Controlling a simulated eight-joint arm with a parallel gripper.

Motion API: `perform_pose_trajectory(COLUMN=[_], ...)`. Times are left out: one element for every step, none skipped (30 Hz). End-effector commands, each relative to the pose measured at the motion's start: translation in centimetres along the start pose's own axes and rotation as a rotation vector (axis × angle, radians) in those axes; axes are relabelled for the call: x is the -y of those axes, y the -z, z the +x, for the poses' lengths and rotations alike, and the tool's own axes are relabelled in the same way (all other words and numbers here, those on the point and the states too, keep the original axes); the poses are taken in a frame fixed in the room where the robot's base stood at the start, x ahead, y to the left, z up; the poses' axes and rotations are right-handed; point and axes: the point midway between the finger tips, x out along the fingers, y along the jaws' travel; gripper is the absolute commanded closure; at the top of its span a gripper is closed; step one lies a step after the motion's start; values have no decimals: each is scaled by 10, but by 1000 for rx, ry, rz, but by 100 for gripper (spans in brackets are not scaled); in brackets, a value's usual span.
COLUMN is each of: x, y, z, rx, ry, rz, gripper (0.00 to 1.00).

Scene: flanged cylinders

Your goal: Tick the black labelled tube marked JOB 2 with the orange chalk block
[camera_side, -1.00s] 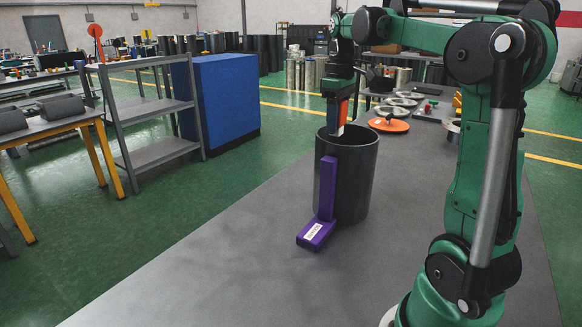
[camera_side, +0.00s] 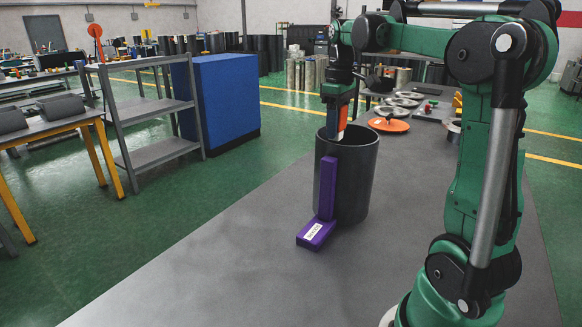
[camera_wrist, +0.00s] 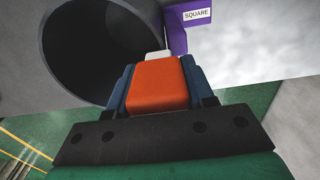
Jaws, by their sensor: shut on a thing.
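A wide black tube (camera_side: 350,185) stands upright and open-topped on the grey table; its dark hollow shows in the wrist view (camera_wrist: 90,50). No JOB 2 label is readable on it. My gripper (camera_side: 336,112) points down at the tube's mouth, shut on the orange chalk block (camera_wrist: 157,84). A pale tip sticks out of the block's far end. In the side view the block (camera_side: 342,118) overlaps the tube's far rim; I cannot tell whether they touch.
A purple L-shaped square (camera_side: 316,236), labelled SQUARE, stands against the tube's near left side. An orange disc (camera_side: 389,125) and several grey rings lie farther back on the table. The table (camera_side: 240,270) is clear in front. A shelf rack (camera_side: 160,152) stands left, off the table.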

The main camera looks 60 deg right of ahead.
Motion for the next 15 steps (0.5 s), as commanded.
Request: perform_pose_trajectory(x=[0,0,0,0,0,0,0,0,0,0,0,0,0,0,0], y=[0,0,0,0,0,0,0,0,0,0,0,0,0,0,0], z=[0,0,0,0,0,1,1,2,2,2,3,3,4,4,4], rx=[0,0,0,0,0,0,0,0,0,0,0,0,0,0,0], ry=[0,0,0,0,0,0,0,0,0,0,0,0,0,0,0], rz=[0,0,0,0,0,0,0,0,0,0,0,0,0,0,0], gripper=[100,100,100,100,100,100,100,100,100,100,100,100,100,100,100])
